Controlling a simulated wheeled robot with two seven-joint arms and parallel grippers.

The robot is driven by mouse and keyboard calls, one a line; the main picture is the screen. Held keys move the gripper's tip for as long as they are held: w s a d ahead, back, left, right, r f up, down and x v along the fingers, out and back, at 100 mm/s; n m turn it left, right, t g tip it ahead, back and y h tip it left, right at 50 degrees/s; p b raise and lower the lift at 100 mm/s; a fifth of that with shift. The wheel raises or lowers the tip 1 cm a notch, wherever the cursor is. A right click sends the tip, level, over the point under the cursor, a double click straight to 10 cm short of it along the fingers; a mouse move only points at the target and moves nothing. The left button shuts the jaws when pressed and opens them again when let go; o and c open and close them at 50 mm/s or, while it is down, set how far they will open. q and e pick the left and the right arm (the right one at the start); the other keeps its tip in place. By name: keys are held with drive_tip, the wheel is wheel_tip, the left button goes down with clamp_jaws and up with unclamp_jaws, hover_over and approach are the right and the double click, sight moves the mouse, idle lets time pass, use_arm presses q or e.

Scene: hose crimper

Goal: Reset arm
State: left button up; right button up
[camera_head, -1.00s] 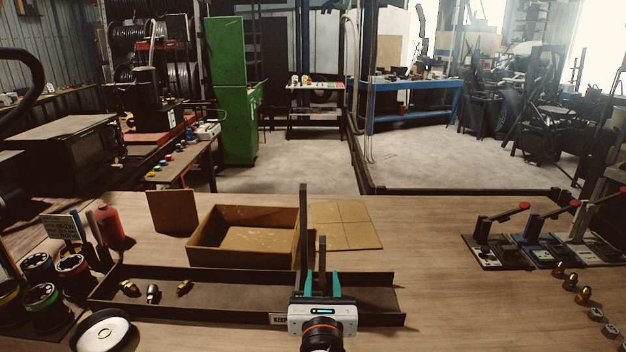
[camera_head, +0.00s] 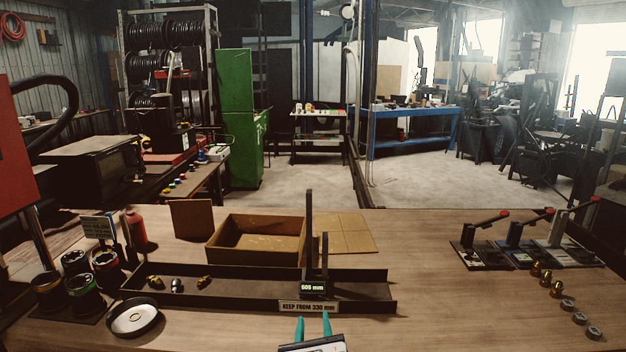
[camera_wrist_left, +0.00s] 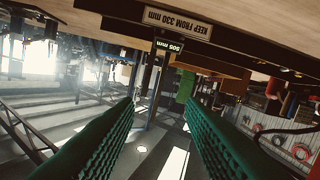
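My left gripper (camera_head: 313,328) is at the bottom middle of the head view, in front of the long dark tray (camera_head: 240,303). Its two teal fingers stand apart with nothing between them. In the left wrist view the green ribbed fingers (camera_wrist_left: 160,115) are also spread and empty, with the "KEEP FROM 330 mm" label (camera_wrist_left: 178,24) and the "505 mm" display (camera_wrist_left: 169,46) beyond them. The gripper is apart from the tray. My right gripper is not in either view.
Several brass and steel fittings (camera_head: 176,285) lie in the tray's left part. An open cardboard box (camera_head: 257,257) stands behind it. Dies (camera_head: 76,265) and a round dish (camera_head: 134,318) are at left. Lever tools (camera_head: 485,255) and small fittings (camera_head: 547,277) are at right.

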use_arm(q)
drive_tip(key=s+a+f+n+g+y, duration=0.1)
drive_tip(key=s+a+f+n+g, duration=0.6)
drive_tip(key=s+a+f+n, duration=0.65)
drive_tip(key=s+a+f+n+g+h, duration=0.1)
drive_tip(key=s+a+f+n+g, duration=0.25)
drive_tip(key=s+n, duration=0.5)
drive_tip(key=s+a+f+n+g, duration=0.2)
drive_tip(key=s+a+n+g, duration=0.15)
drive_tip(key=s+n, duration=0.5)
wheel_tip(320, 180, down, 28)
drive_tip(key=s, duration=0.2)
drive_tip(key=s+a+f+g+b, duration=0.1)
drive_tip(key=s+a+f, duration=0.2)
drive_tip(key=s+f, duration=1.2)
drive_tip(key=shift+s+f+g, duration=0.25)
drive_tip(key=shift+s+g, duration=0.05)
drive_tip(key=shift+g, duration=0.1)
